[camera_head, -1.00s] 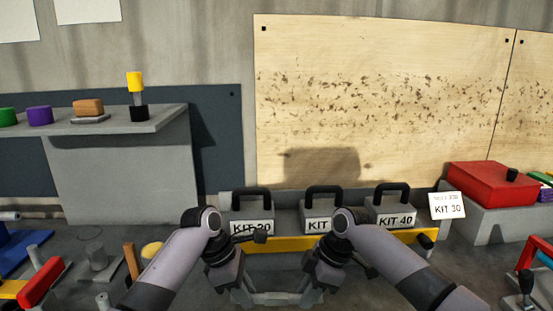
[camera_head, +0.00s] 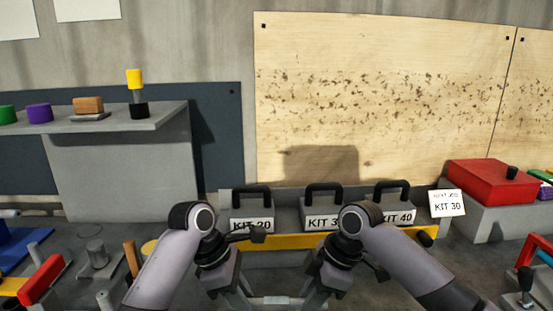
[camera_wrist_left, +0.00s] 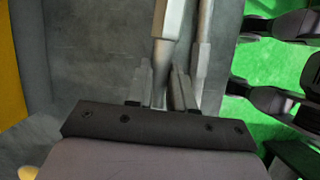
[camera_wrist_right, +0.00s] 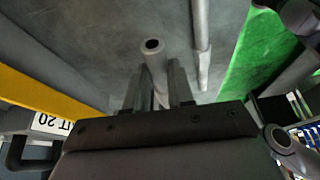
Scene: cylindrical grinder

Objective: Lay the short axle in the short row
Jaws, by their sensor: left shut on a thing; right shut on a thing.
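A grey metal axle (camera_head: 272,301) spans level between my two grippers at the bottom of the head view. My left gripper (camera_head: 243,301) is shut on its left part; the left wrist view shows the axle (camera_wrist_left: 166,45) running out of the jaws. My right gripper (camera_head: 312,300) is shut near its other end; its hollow tip (camera_wrist_right: 152,46) sticks out past the jaws in the right wrist view. A second grey bar or axle (camera_wrist_left: 203,60) runs parallel beside it, also in the right wrist view (camera_wrist_right: 201,40). The short row cannot be made out.
Kit boxes (camera_head: 252,212) stand behind a yellow rail (camera_head: 285,241) at the back. A sign (camera_head: 447,204) reads KIT 30. A red box (camera_head: 490,187) is at right; a grey shelf (camera_head: 120,122) is at left. A green surface (camera_wrist_left: 260,65) lies on the near side.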

